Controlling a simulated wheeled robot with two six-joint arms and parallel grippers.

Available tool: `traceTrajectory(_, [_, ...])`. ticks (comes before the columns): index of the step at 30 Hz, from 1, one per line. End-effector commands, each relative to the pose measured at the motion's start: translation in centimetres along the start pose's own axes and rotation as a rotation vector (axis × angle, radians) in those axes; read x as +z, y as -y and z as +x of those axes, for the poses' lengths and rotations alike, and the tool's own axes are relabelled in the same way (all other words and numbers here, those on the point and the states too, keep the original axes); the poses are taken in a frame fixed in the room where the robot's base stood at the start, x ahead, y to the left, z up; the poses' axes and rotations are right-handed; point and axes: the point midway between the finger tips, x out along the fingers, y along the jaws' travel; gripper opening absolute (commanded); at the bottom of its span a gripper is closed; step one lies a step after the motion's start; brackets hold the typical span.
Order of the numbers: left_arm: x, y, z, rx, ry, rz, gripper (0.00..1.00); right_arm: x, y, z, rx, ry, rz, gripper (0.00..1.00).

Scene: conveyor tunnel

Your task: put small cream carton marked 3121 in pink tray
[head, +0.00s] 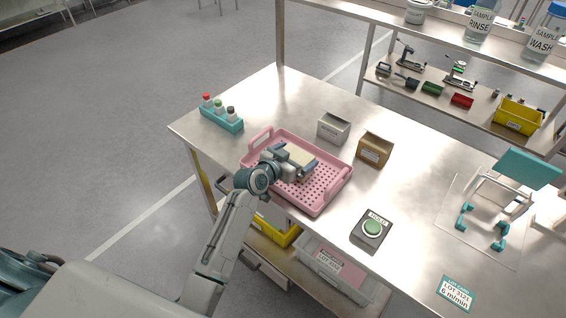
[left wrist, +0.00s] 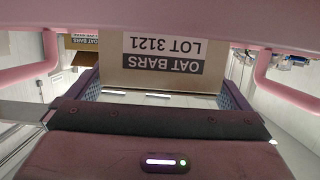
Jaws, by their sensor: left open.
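The small cream carton (head: 299,153) is over or in the pink tray (head: 335,184), partly hidden by my left gripper. In the left wrist view the carton (left wrist: 165,75) shows an upside-down label reading "OAT BARS LOT 3121". My left gripper (head: 293,161) is open, with its fingers on either side of the carton. Whether the carton rests on the tray floor cannot be told. The tray has perforations and raised handles. My right gripper is not in view.
A white box (head: 333,129) and a brown box (head: 375,149) stand behind the tray. A teal rack (head: 222,119) with several bottles is at left. A green-button HOLD box (head: 371,230) is in front at right. A teal-topped stand (head: 527,166) is far right.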

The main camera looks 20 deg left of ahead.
Motion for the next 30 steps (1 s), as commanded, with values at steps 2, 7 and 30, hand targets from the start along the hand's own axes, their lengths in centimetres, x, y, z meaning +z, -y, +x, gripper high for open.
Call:
traceTrajectory(2, [0.3,0.0,-1.3,-0.001,0.000,0.003,1.00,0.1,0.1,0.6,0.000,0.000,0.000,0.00])
traceTrajectory(7, [0.4,0.0,-4.8,-0.001,0.001,0.006,1.00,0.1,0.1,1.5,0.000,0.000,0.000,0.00])
traceTrajectory(30, [0.1,0.0,-11.2,0.000,0.001,0.001,1.00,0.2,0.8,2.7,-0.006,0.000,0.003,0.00])
